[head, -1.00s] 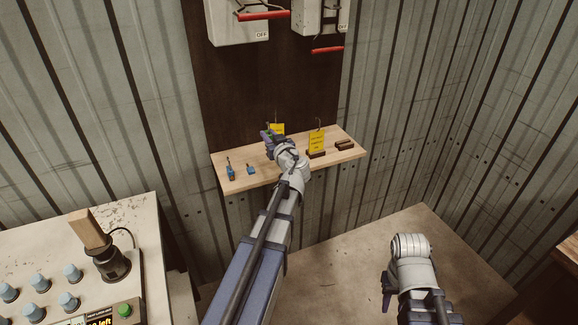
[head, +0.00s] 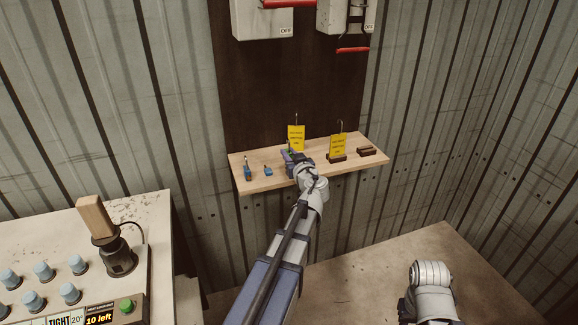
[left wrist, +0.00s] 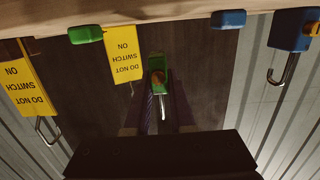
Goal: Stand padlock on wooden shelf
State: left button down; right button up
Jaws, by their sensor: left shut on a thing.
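My left gripper (head: 292,161) is shut on a green padlock. It is at the wooden shelf (head: 268,183), between the small blue things and the yellow tags. In the left wrist view, which shows the shelf's edge (left wrist: 180,14) at the top, the green padlock (left wrist: 158,77) with an orange patch sits between the purple fingers, its metal shackle pointing away from the shelf side. I cannot tell whether its base touches the shelf. My right arm shows at the lower right of the head view; its fingers cannot be made out.
A blue padlock (head: 247,173) and a small blue block (head: 268,171) are left of my gripper. Yellow tags (head: 296,137) (head: 338,147) stand behind and right of it. Brown blocks (head: 366,152) lie near the right end. Switch boxes (head: 262,18) hang above; a control desk (head: 150,215) is left.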

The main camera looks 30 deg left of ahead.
pick_arm(q)
jog(key=shift+f+b, duration=1.25)
jog(key=shift+f, duration=0.4)
jog(key=shift+f, duration=0.2)
jog(key=c, duration=0.8)
grip_release()
jog(key=shift+r, duration=0.1)
jog(key=shift+o, duration=0.2)
jog(key=shift+r, duration=0.15)
jog(key=p+v, duration=0.1)
jog(key=v, duration=1.1)
